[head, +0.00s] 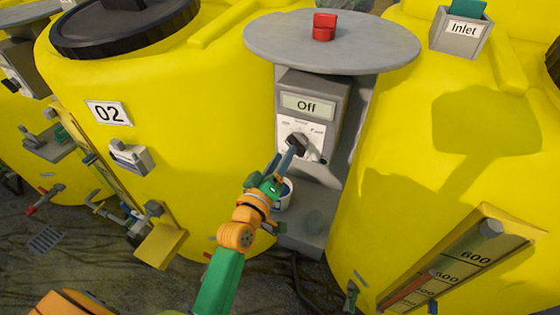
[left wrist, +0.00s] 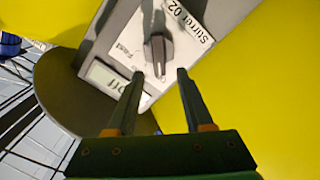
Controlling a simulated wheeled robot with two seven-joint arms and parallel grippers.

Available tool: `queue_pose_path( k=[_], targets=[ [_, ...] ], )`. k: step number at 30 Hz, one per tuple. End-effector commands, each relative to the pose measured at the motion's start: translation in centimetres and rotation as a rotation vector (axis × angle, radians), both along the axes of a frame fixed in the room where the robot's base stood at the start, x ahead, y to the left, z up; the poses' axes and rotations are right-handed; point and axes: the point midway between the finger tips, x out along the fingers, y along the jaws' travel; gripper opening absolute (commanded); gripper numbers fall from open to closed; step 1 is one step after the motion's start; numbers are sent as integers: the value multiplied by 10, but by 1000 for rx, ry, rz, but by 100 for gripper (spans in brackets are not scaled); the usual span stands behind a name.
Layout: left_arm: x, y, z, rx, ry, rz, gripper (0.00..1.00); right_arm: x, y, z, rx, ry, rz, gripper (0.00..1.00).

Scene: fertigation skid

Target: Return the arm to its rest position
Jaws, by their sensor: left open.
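My left arm reaches up from the bottom of the head view to a grey control box (head: 338,108) with a display reading "Off". My left gripper (head: 285,160) is in front of the box's dark rotary knob (head: 297,143). In the left wrist view the gripper (left wrist: 160,75) is open and empty. Its two fingertips point at the knob (left wrist: 158,50), one towards each side, with visible gaps. I cannot tell how far the tips are from the panel (left wrist: 128,40), which is labelled "Stirrer 02". My right gripper is not in view.
A round grey plate (head: 270,42) with a red button (head: 324,27) sits above the box. Large yellow tanks (head: 200,130) flank it closely, one marked 02. A white cup (head: 284,193) is below the box, behind my arm. Valves (head: 150,210) stick out at lower left.

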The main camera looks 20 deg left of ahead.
Motion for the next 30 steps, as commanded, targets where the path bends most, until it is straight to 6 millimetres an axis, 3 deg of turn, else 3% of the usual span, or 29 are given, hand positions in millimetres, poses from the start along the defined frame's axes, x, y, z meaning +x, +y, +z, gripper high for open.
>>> queue_pose_path(
  k=[3, 6, 18, 20, 23, 25, 28, 30],
  targets=[
    [-21, 0, -2, 0, 2, -1, 52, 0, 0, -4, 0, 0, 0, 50],
    [-29, 1, -1, 0, 1, -1, 52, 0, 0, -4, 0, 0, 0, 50],
    [-30, 1, 0, 1, 1, -1, 52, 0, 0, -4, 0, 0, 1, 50],
    [-30, -1, -9, 10, 20, -5, 52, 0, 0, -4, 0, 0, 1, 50],
    [-32, -11, -64, 77, 152, -39, 52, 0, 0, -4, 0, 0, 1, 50],
    [-46, -21, -131, 166, 309, -87, 52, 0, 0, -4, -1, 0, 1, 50],
    [-90, -31, -230, 316, 546, -185, 52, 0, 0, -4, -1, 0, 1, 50],
    [-135, -32, -291, 422, 707, -268, 52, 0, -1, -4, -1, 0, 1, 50]
  ],
)
